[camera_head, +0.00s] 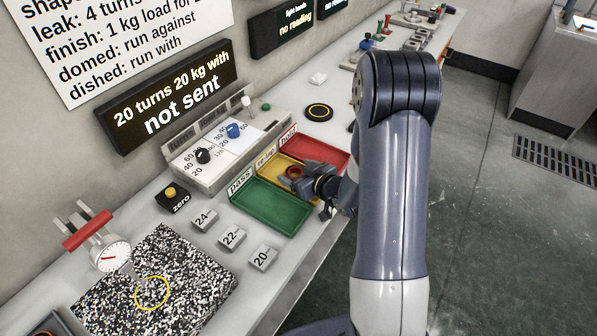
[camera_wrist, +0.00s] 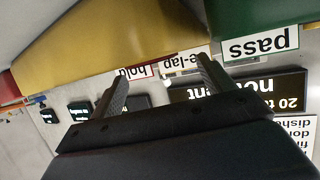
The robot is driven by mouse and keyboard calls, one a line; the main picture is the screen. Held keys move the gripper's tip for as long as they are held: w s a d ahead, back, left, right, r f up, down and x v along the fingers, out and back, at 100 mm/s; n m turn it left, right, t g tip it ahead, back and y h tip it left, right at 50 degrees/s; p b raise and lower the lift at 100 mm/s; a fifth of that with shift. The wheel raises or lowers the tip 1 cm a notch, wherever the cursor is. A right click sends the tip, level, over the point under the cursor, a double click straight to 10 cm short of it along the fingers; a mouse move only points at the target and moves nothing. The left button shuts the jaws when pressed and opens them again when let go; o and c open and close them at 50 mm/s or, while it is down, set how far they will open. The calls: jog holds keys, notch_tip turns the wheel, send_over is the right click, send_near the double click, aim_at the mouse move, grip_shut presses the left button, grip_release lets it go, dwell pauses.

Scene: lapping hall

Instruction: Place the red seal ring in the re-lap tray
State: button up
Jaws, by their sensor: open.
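The red seal ring (camera_head: 294,172) lies in the yellow re-lap tray (camera_head: 274,172), between the green and red trays. My gripper (camera_head: 290,182) is open beside the ring in the head view, low over the tray, and partly covers it. Whether a finger touches the ring cannot be told. In the wrist view, my gripper (camera_wrist: 160,84) shows two fingers apart with nothing between them. The yellow tray (camera_wrist: 95,42) and its partly covered re-lap label appear upside down there. The ring does not show in that view.
The green pass tray (camera_head: 272,208) and red hold tray (camera_head: 322,152) flank the re-lap tray. A control box (camera_head: 225,148) stands behind. Several numbered blocks (camera_head: 232,235) and a dial gauge (camera_head: 113,255) on a speckled plate are nearer. A black disc (camera_head: 319,112) lies beyond.

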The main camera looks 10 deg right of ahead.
jog(key=shift+s+f+p, duration=0.2)
jog(key=shift+f+p, duration=0.1)
jog(key=shift+p, duration=0.25)
jog(key=shift+d+r, duration=0.15)
jog(key=shift+r, duration=0.15)
jog(key=v, duration=1.1)
jog(key=shift+s+r, duration=0.15)
jog(key=shift+r, duration=0.3)
